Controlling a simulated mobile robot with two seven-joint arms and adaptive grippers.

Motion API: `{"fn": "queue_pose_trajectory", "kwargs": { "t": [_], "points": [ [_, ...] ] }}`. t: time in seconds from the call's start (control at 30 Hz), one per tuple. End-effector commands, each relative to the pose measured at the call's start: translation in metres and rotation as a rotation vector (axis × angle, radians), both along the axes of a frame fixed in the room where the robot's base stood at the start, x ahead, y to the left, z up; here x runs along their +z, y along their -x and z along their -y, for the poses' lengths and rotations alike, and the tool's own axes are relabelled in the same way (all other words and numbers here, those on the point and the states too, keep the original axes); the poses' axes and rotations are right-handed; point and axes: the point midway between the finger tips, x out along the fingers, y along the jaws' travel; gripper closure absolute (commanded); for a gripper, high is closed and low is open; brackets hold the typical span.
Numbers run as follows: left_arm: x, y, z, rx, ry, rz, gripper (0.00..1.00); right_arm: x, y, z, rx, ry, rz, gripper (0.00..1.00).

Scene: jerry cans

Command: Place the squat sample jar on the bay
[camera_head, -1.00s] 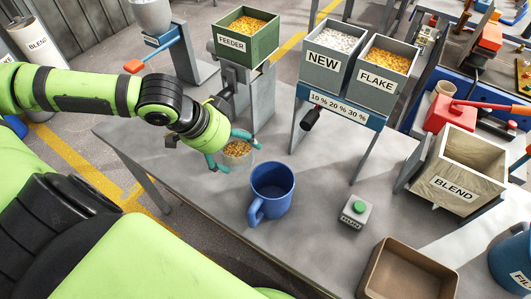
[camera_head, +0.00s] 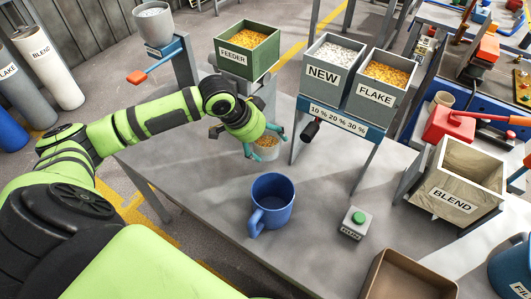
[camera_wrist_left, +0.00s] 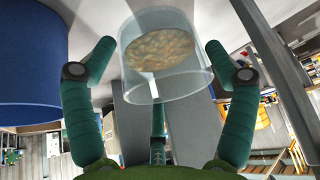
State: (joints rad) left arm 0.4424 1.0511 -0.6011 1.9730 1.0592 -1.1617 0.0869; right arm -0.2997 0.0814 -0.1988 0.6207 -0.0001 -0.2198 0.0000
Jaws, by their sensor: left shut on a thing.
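The squat sample jar (camera_head: 266,152) is a clear cup holding orange-yellow flakes. My left gripper (camera_head: 265,141) is shut on it, with teal fingers on either side, below and in front of the green FEEDER box. The left wrist view shows the jar (camera_wrist_left: 165,75) between the fingers of my left gripper (camera_wrist_left: 166,72), looking roughly level. In the head view I cannot tell whether the jar touches the table. No place is labelled as the bay, and I cannot tell which spot it is. My right gripper is not in view.
A blue mug (camera_head: 272,198) stands in front of the jar. The FEEDER box (camera_head: 240,56) is behind it. The NEW (camera_head: 323,76) and FLAKE (camera_head: 376,97) bins stand to the right on a frame. A green-button box (camera_head: 355,222) and brown tray (camera_head: 385,277) are at front right.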

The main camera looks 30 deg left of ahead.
Motion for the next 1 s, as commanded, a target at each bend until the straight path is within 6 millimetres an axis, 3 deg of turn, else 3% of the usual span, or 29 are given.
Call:
{"fn": "queue_pose_trajectory", "kwargs": {
  "t": [0.1,0.33,0.5,0.87,0.9,0.93,1.0],
  "points": [
    [-0.02,0.0,0.0,0.001,0.001,-0.002,0.55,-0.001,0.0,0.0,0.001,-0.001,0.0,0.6],
    [-0.036,0.0,0.0,0.0,0.002,0.0,0.55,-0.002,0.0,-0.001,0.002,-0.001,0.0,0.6],
    [-0.059,0.0,0.001,0.001,0.002,-0.001,0.55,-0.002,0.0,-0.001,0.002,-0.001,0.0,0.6],
    [-0.065,-0.004,0.0,0.0,0.0,0.001,0.55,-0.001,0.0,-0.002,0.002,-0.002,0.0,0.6],
    [-0.065,-0.003,0.0,0.0,0.0,0.001,0.07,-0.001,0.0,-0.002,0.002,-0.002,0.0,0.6],
    [-0.065,-0.004,0.0,0.0,0.0,0.001,0.0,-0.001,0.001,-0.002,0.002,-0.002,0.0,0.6],
    [-0.065,-0.003,0.0,0.0,0.001,0.001,0.0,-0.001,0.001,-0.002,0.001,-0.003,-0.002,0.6]
  ]
}}
